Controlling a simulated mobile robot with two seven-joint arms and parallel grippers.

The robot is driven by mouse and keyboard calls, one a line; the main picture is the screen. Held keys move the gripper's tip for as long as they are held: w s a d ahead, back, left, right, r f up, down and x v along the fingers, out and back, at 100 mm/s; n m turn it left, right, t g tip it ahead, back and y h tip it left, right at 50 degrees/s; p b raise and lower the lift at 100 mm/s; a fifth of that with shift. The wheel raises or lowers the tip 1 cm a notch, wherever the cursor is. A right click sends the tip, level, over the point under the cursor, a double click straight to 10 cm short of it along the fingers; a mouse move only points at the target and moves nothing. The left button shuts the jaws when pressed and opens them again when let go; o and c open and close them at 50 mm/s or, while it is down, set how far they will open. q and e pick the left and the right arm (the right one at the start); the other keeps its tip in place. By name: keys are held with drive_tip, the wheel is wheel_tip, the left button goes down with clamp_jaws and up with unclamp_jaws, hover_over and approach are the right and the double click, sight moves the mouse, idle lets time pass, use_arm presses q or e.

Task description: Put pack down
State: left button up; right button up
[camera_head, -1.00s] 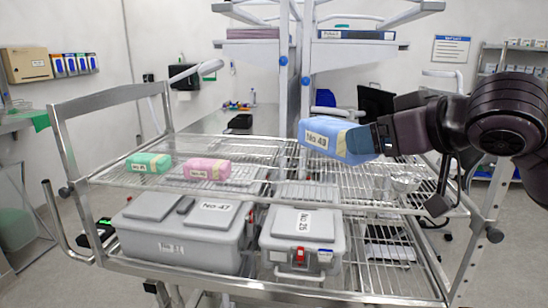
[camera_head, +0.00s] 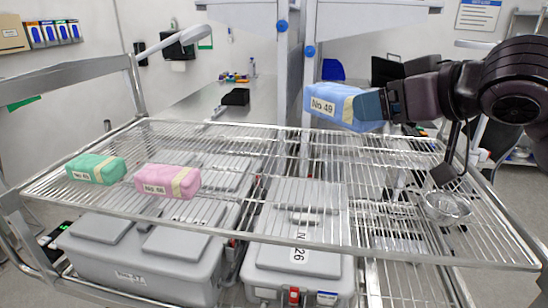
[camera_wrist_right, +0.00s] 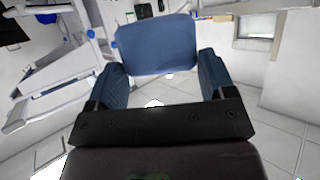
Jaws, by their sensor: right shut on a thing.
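The blue pack (camera_head: 340,104), labelled No 49 with a pale yellow band, is in the air above the wire shelf (camera_head: 300,232) of the cart, right of centre in the head view. My right gripper (camera_head: 384,104) is shut on its right end. In the right wrist view the pack (camera_wrist_right: 157,45) sits between the two blue fingers of the gripper (camera_wrist_right: 163,75). A green pack (camera_head: 96,168) and a pink pack (camera_head: 167,181) lie on the left part of the shelf. My left gripper is not in view.
A metal bowl (camera_head: 446,207) stands at the right of the shelf. Grey lidded boxes (camera_head: 130,262) sit on the level below. The middle of the wire shelf is clear.

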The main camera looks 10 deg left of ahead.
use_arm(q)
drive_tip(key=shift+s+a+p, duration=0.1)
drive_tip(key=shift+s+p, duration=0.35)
use_arm(e)
wheel_tip(320, 180, down, 20)
drive_tip(key=shift+s+r, duration=0.15)
idle(0.4)
drive_tip(key=o, duration=1)
drive_tip(key=shift+o, duration=0.2)
use_arm(q)
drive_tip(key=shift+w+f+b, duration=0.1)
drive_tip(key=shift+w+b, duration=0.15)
drive_tip(key=shift+b, duration=0.35)
use_arm(e)
drive_tip(key=v, duration=1.2)
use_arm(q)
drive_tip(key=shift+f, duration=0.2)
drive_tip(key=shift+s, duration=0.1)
use_arm(e)
drive_tip(key=shift+s, duration=0.1)
